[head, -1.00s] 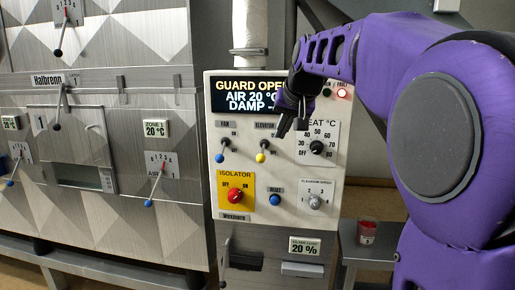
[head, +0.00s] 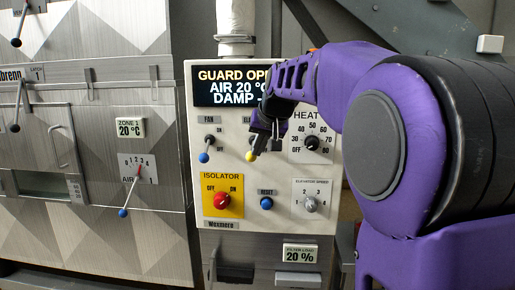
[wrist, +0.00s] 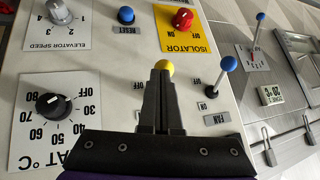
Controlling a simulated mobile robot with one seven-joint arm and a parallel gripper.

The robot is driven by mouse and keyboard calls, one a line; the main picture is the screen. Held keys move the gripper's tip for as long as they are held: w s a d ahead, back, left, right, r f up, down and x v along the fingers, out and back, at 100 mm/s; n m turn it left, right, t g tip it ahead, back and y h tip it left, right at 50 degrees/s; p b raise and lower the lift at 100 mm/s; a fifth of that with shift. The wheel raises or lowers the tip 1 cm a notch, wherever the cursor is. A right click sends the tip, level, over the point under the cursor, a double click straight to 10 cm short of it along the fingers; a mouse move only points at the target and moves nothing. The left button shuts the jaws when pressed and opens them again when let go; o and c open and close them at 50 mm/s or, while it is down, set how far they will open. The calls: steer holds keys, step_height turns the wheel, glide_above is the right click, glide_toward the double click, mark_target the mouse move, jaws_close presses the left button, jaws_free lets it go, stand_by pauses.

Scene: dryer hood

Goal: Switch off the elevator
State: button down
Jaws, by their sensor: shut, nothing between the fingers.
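The elevator switch is a toggle lever with a yellow ball tip (head: 251,156) on the white control panel (head: 278,226). In the head view my gripper (head: 262,140) is in front of the panel and covers most of the lever and its label. In the wrist view my gripper (wrist: 163,72) has its dark fingers together, with the yellow ball (wrist: 164,66) showing just beyond the fingertips. Whether they touch cannot be told. The lever's shaft is hidden. The ball hangs low, level with the fan switch's blue ball.
The fan switch (head: 204,157) is close on the left. The red isolator knob (head: 221,201), blue reset button (head: 266,203), elevator speed knob (head: 310,204) and heat knob (head: 312,143) surround it. The display (head: 226,88) reads guard open. The metal dryer front (head: 90,245) stands left.

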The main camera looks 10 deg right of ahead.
steer(key=shift+w, duration=0.1)
stand_by(0.3)
step_height(320, 180, down, 3)
steer(key=t+b, duration=0.1)
steer(key=b, duration=0.3)
steer(key=shift+b, duration=0.3)
steer(key=shift+r, duration=0.15)
steer(key=shift+r+p, duration=0.65)
steer(key=shift+p, duration=0.1)
